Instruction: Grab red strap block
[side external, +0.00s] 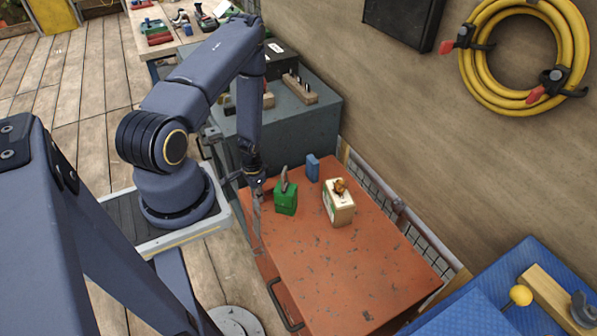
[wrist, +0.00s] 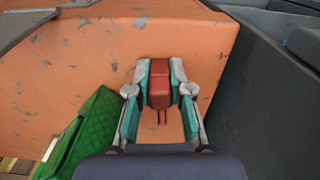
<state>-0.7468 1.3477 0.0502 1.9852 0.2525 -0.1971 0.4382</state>
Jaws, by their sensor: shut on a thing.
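The red strap block (wrist: 159,92) is in the wrist view, between the two fingers of my gripper (wrist: 160,76). The fingers are shut on its left and right sides. Two thin dark red prongs or straps stick out from its near end. The orange surface of the work table lies behind it; I cannot tell whether the block touches it. In the side view my gripper (side external: 256,190) is at the table's left end, beside the green block (side external: 285,205). The red block cannot be made out there.
The green block also shows at left in the wrist view (wrist: 88,135). A blue block (side external: 313,168) and a cream box (side external: 341,214) stand on the orange table (side external: 350,265). A dark grey cabinet (side external: 300,130) stands behind. The table's front is clear.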

